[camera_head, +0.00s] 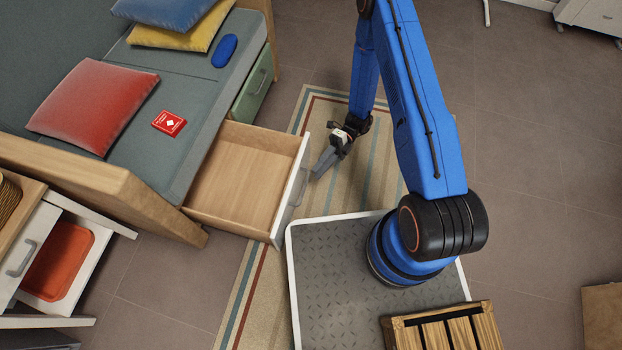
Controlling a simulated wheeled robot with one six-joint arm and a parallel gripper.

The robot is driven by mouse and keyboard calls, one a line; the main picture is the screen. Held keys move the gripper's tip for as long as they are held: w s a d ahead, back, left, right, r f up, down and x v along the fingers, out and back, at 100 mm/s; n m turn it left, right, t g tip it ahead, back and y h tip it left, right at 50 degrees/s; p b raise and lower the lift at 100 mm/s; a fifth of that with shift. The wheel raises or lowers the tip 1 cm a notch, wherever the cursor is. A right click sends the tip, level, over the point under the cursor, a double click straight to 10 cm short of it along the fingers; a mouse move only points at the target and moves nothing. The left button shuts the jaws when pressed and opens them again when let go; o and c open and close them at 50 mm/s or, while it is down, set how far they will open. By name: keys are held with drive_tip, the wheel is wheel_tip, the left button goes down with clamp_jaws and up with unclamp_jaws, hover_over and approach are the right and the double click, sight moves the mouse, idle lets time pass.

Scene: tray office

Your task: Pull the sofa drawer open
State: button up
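The sofa drawer (243,180) stands pulled well out from under the sofa's seat, and its wooden inside looks empty. Its white front panel (290,190) faces right, toward my base. A grey handle (302,184) shows on the outer side of this front. My gripper (322,163) is low, just right of the front's far end, pointing down and left. It seems close to the handle, but I cannot tell whether they touch. Its fingers are too small to show whether they are open or shut.
A second drawer, with a green front (252,95), is shut farther back. The sofa (180,75) carries cushions, a red box (169,123) and a blue oval object (224,50). A cabinet drawer with a red tray (60,258) is open at lower left.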

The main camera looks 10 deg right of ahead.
drive_tip(key=v, duration=0.7)
drive_tip(key=shift+w+d, duration=0.2)
drive_tip(key=shift+s, duration=0.1)
